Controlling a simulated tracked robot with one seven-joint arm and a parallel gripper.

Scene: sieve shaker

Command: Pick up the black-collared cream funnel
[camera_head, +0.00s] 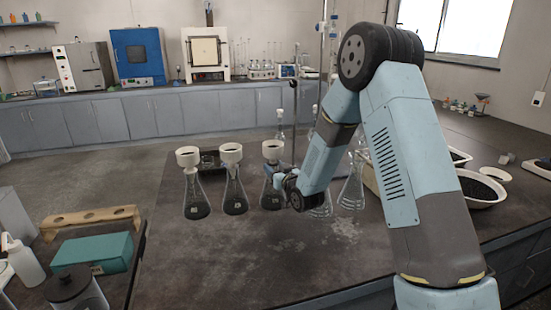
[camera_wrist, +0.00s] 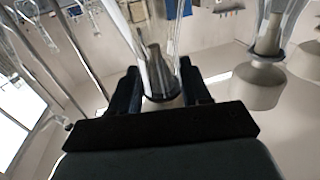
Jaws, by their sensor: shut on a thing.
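A cream funnel (camera_head: 272,150) sits upright on the neck of a conical flask (camera_head: 268,193), the rightmost of three such funnel-and-flask pairs. The wrist view is upside down and shows this funnel's cream body (camera_wrist: 160,103) with a black collar and its grey stem inside the clear flask neck. My gripper (camera_head: 274,167) reaches it from the right. In the wrist view my gripper (camera_wrist: 166,90) has one dark finger on either side of the funnel and is shut on it. Most of the cup is hidden behind the gripper body.
Two other cream funnels, a left one (camera_head: 187,157) and a middle one (camera_head: 231,154), sit on flasks close by. Clear empty flasks (camera_head: 351,188) stand right of my gripper, near a thin upright rod (camera_head: 294,120). The front tabletop is bare.

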